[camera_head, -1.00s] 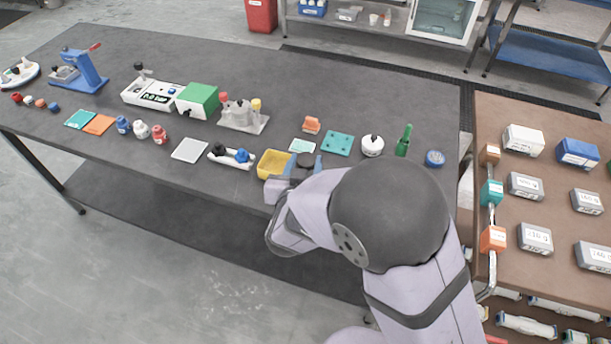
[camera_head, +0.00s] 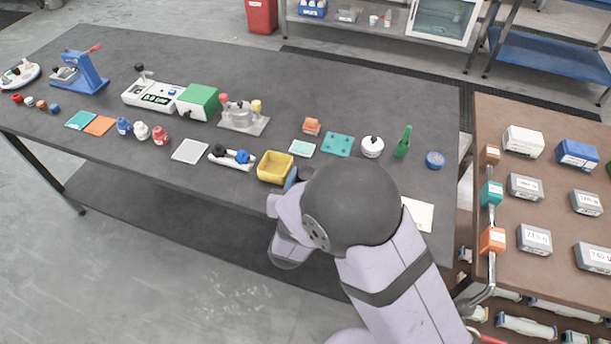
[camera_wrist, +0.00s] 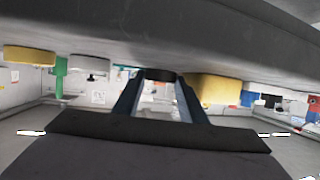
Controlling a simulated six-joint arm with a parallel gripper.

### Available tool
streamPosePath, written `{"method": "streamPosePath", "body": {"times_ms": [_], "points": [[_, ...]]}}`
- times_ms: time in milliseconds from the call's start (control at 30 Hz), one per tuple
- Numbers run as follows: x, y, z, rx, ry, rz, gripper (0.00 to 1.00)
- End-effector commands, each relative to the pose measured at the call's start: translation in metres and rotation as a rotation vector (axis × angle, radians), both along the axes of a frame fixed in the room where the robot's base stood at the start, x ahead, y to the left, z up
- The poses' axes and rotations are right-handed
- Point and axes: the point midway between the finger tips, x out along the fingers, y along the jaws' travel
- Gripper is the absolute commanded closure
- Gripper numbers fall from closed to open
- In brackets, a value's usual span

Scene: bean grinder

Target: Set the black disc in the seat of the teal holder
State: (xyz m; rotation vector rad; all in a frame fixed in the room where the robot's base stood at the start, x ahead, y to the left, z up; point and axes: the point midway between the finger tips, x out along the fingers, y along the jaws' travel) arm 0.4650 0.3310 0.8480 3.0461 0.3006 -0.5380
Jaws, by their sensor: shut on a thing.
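The black disc (camera_wrist: 160,74) is between the fingertips of my gripper (camera_wrist: 159,80) in the wrist view. My gripper is shut on it. In the head view my arm hides the disc and most of the gripper; a bit of a blue finger (camera_head: 291,178) shows just right of the yellow bin (camera_head: 276,167). A flat teal piece with small round marks (camera_head: 337,143) lies on the grey table, behind and to the right of the gripper. I cannot tell whether this is the teal holder; no seat is clear at this size.
A small pale green plate (camera_head: 302,148), an orange piece (camera_head: 311,126), a white round pot (camera_head: 372,146), a green bottle (camera_head: 403,142) and a blue round piece (camera_head: 435,159) stand nearby. A pale sheet (camera_head: 418,214) lies at the table's front right. The table's back middle is clear.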

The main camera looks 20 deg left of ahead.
Motion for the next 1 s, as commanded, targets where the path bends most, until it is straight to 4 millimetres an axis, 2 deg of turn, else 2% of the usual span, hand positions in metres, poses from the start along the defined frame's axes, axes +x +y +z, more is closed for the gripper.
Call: {"method": "streamPosePath", "body": {"times_ms": [167,200,233,267,800,1000], "points": [[0.0,0.0,-0.005,0.0,0.0,0.0,0.85],[0.0,0.0,-0.004,0.0,0.0,0.0,0.53],[0.0,0.0,-0.004,0.0,0.0,0.0,0.45],[0.0,0.0,-0.003,0.0,0.0,0.0,0.43],[0.0,0.003,-0.004,0.002,-0.002,0.008,0.43],[-0.021,0.001,0.005,0.003,-0.002,0.012,0.43]]}}
